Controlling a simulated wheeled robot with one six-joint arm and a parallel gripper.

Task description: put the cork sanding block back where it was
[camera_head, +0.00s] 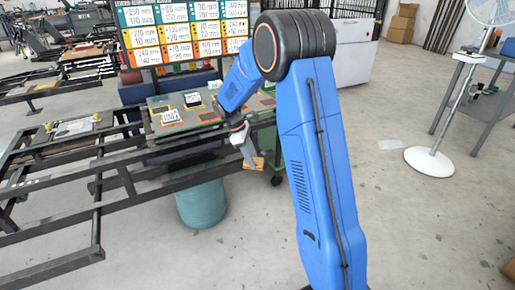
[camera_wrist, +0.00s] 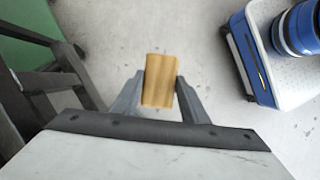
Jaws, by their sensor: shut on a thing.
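The cork sanding block (camera_wrist: 160,82) is a tan-brown block held between the two fingers of my gripper (camera_wrist: 158,92) in the wrist view. In the head view the block (camera_head: 259,163) shows as a small brown piece at the tip of my gripper (camera_head: 254,160). My gripper is shut on it and holds it in the air over the floor, just off the right front side of the workbench (camera_head: 157,134). The bench has a grey-green top with orange-outlined areas and white labelled cards (camera_head: 172,117). My arm hides part of the bench's right side.
A black metal frame (camera_head: 120,170) stands left of the bench. A teal bin (camera_head: 202,203) stands on the floor below. A board of coloured number cards (camera_head: 185,30) rises behind. A white fan (camera_head: 430,160) stands at the right. The floor between is clear.

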